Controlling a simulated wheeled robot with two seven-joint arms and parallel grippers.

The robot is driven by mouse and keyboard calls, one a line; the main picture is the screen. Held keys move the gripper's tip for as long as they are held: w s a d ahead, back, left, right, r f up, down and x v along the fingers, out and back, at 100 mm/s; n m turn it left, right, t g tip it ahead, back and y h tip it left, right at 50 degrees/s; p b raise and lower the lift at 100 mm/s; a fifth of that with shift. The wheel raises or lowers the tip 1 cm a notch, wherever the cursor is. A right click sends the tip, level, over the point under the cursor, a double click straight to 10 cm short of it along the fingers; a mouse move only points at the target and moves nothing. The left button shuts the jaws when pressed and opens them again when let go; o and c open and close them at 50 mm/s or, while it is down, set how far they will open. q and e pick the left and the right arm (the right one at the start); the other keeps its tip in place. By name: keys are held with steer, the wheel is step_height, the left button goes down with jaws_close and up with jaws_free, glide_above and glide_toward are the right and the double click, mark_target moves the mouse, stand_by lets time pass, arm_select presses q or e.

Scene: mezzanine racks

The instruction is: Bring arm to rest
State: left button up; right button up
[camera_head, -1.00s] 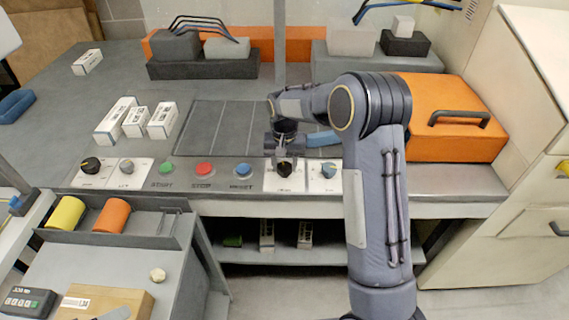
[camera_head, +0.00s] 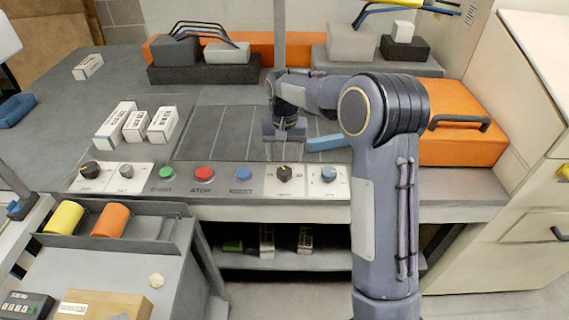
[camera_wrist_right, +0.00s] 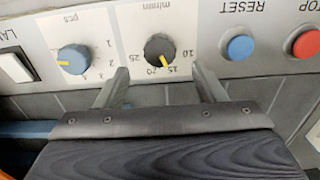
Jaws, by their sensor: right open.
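My right arm reaches over the bench from the right in the head view. Its gripper (camera_head: 284,150) hangs over the bench just behind the control strip, apart from the dark knob (camera_head: 284,173). In the right wrist view the two fingers (camera_wrist_right: 162,85) are spread with nothing between them. The dark knob (camera_wrist_right: 160,50) with its m/min scale lies beyond the fingertips, its yellow mark near 15. A blue knob (camera_wrist_right: 74,59) sits beside it. My left gripper is not in view.
The strip also carries green (camera_head: 167,173), red (camera_head: 204,174) and blue (camera_head: 243,174) buttons. White boxes (camera_head: 135,125) stand left of the arm. A blue object (camera_head: 326,143) lies right beside the gripper, and an orange case (camera_head: 460,145) stands behind the arm.

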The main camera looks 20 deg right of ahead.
steer(key=shift+r, duration=0.85)
